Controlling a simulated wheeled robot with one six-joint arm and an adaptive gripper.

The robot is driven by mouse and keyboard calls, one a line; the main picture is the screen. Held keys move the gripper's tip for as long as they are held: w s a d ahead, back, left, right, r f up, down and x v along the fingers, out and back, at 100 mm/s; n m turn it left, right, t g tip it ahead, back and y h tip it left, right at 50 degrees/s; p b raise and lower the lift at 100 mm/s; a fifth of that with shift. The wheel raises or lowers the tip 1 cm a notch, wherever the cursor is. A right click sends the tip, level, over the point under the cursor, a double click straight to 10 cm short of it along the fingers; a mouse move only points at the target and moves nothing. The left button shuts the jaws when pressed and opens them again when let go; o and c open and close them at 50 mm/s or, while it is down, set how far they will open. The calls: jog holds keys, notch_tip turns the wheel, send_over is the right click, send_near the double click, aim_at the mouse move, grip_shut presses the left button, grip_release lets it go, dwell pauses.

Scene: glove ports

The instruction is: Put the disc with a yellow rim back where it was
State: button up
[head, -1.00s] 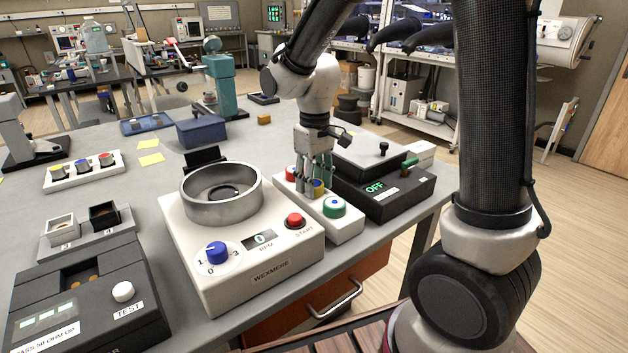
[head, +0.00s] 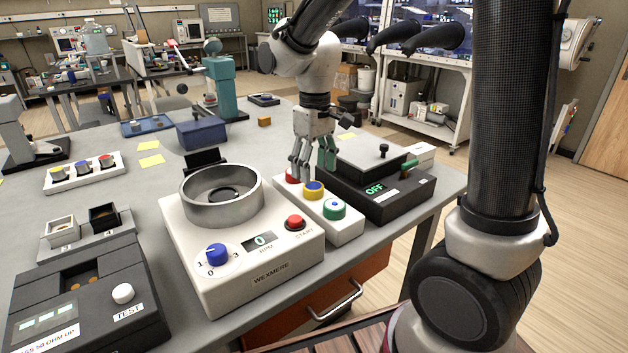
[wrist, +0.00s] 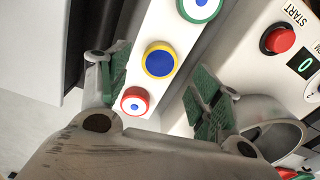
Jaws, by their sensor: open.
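The disc with a yellow rim (head: 313,188) and a blue centre sits on the white strip-shaped holder (head: 345,226), between a red-rimmed disc (head: 291,176) and a green-rimmed disc (head: 334,208). In the wrist view the yellow-rimmed disc (wrist: 159,61) shows whole, with the red-rimmed disc (wrist: 136,101) nearer my gripper and the green-rimmed disc (wrist: 199,5) beyond. My gripper (head: 312,168) is open and empty just above the holder, at its red-disc end. In the wrist view its green-padded fingers (wrist: 160,85) stand apart on either side of the holder, clear of the yellow-rimmed disc.
A white spinner (head: 260,255) with a metal bowl (head: 222,210) and red START button (head: 295,223) stands close left of the holder. A black box marked OFF (head: 400,203) stands close right. A black test box (head: 85,310) is at front left. A second white rack (head: 85,178) is further back.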

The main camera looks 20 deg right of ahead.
aim_at(314, 186)
notch_tip(314, 186, up, 7)
jog(key=s+d+r+m+t, duration=0.2)
jog(key=s+d+m+t, duration=0.2)
jog(key=s+d, duration=1)
jog(key=s+m, duration=0.1)
jog(key=s, duration=0.4)
jog(key=shift+d, duration=0.4)
